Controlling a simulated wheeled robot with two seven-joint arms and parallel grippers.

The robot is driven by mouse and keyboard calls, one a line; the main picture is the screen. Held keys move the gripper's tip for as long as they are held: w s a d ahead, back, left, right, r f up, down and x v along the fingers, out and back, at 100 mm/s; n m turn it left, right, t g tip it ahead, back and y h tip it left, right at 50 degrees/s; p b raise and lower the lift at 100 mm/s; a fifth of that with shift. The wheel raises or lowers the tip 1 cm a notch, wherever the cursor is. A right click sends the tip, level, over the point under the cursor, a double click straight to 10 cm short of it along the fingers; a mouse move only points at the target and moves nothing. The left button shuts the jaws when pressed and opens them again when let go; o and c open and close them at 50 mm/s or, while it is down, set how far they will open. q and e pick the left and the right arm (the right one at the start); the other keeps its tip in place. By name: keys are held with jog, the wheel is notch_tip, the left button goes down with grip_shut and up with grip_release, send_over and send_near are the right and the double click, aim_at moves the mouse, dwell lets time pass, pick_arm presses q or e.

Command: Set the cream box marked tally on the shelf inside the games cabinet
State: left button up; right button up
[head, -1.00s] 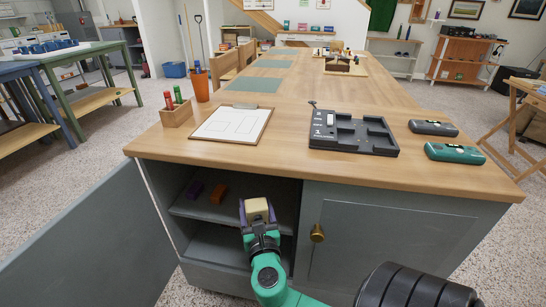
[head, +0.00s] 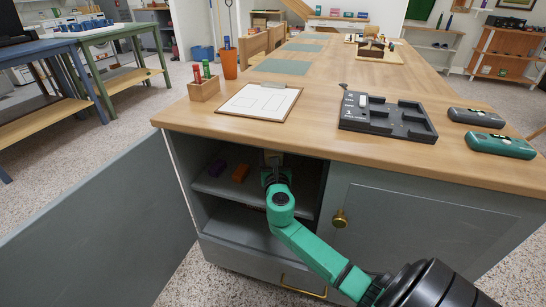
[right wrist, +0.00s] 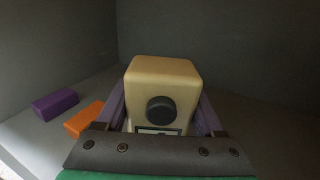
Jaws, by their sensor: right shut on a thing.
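The cream box (right wrist: 163,75), with a black round knob and a partly covered label, is between the purple fingers of my right gripper (right wrist: 161,112) in the right wrist view. In the head view my right gripper (head: 275,165) is inside the open left bay of the grey games cabinet (head: 330,232), above the shelf (head: 222,187); the box is hidden there behind the gripper and under the counter edge. I cannot tell whether the box touches the shelf. The label cannot be read. My left gripper is not in view.
A purple block (head: 217,168) and an orange block (head: 240,173) lie on the shelf left of the gripper. The cabinet door (head: 110,225) stands open at left. The wooden countertop (head: 330,150) overhangs the opening. A dark tray (head: 388,119) and a clipboard (head: 258,102) lie on top.

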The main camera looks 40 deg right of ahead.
jog(key=shift+f, duration=0.1)
jog(key=o, duration=1.5)
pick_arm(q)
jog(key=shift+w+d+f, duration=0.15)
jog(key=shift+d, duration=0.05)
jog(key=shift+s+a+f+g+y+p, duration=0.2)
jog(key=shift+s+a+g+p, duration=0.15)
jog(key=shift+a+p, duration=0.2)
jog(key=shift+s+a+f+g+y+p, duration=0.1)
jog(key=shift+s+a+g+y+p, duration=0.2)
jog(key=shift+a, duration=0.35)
pick_arm(e)
jog(key=v, duration=1.2)
